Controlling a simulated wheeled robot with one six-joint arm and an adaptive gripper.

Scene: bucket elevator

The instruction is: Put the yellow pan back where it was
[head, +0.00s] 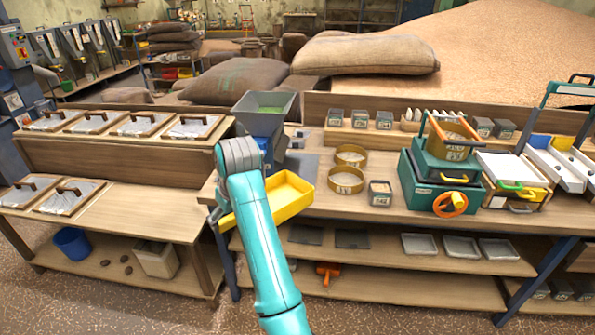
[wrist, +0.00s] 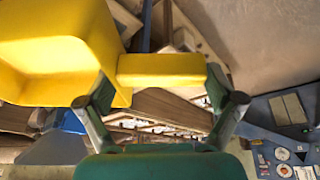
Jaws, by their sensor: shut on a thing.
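The yellow pan (head: 287,196) is a shallow open tray, held in the air at the front left of the main bench in the head view. In the wrist view the pan (wrist: 60,60) fills the upper left. Its yellow handle (wrist: 160,70) lies between the two fingers of my gripper (wrist: 160,80), which is shut on it. In the head view my own wrist and arm hide most of the gripper and the handle. The pan is tilted and looks empty. I cannot tell from these frames where it stood before.
A blue machine with a grey hopper (head: 264,108) stands behind my arm. Brass sieve rings (head: 347,181), a labelled tin (head: 380,192) and a teal machine (head: 440,180) stand on the bench. The lower shelf holds dark square mats (head: 352,239) and grey trays (head: 460,247).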

